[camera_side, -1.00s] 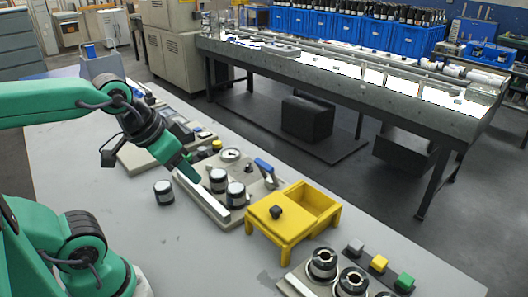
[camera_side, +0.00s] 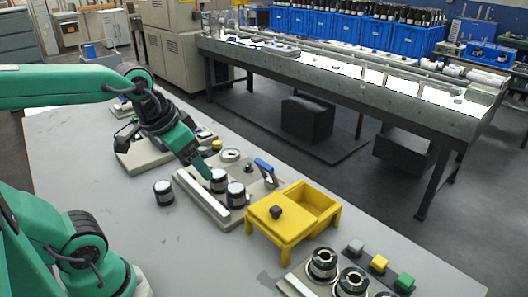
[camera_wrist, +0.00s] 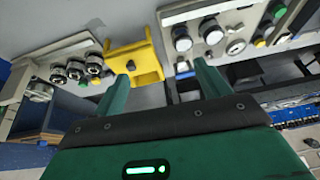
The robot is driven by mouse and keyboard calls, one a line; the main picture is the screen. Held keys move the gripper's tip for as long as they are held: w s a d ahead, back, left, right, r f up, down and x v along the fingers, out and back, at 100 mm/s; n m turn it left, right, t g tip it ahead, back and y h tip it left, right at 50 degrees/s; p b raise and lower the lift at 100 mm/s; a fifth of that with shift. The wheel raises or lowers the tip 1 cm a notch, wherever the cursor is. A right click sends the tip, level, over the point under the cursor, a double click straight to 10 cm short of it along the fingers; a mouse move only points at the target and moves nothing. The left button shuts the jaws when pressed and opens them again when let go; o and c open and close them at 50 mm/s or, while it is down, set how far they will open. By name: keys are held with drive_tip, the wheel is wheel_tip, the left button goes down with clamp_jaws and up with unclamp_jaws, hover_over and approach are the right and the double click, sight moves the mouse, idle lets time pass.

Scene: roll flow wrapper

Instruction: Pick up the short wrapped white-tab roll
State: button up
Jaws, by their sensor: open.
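Three short rolls with dark and white bands and pale tops show in the side view. One roll (camera_side: 164,193) stands alone on the grey table, left of the pale fixture. A second roll (camera_side: 218,181) and a third roll (camera_side: 236,195) stand on the fixture (camera_side: 189,187). I cannot tell which one carries the white tab. My gripper (camera_side: 205,172) is above the fixture, its tip just behind and left of the second roll. I cannot tell whether they touch. In the wrist view my gripper (camera_wrist: 163,77) has its fingers spread with no roll between them.
A yellow box (camera_side: 290,240) with a black-knobbed lid stands right of the fixture. A holder station (camera_side: 297,282) with coloured buttons is at the front right. The fixture also carries a dial (camera_side: 230,155) and a blue lever (camera_side: 264,165).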

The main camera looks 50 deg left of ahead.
drive_tip(key=w+a+f+m+g, duration=0.1)
drive_tip(key=w+a+f+g, duration=0.2)
drive_tip(key=w+a, duration=0.45)
drive_tip(key=m+g, duration=0.1)
drive_tip(key=g, duration=0.1)
approach(219, 181)
drive_tip(key=w+a+f, duration=0.1)
drive_tip(key=a+f, duration=0.1)
drive_tip(key=shift+w+a+f, duration=0.25)
drive_tip(key=shift+w+a, duration=0.05)
drive_tip(key=shift+a, duration=0.1)
drive_tip(key=shift+d+f, duration=0.1)
drive_tip(key=shift+f, duration=3.8)
drive_tip(key=c, duration=1.1)
drive_tip(key=shift+r, duration=0.2)
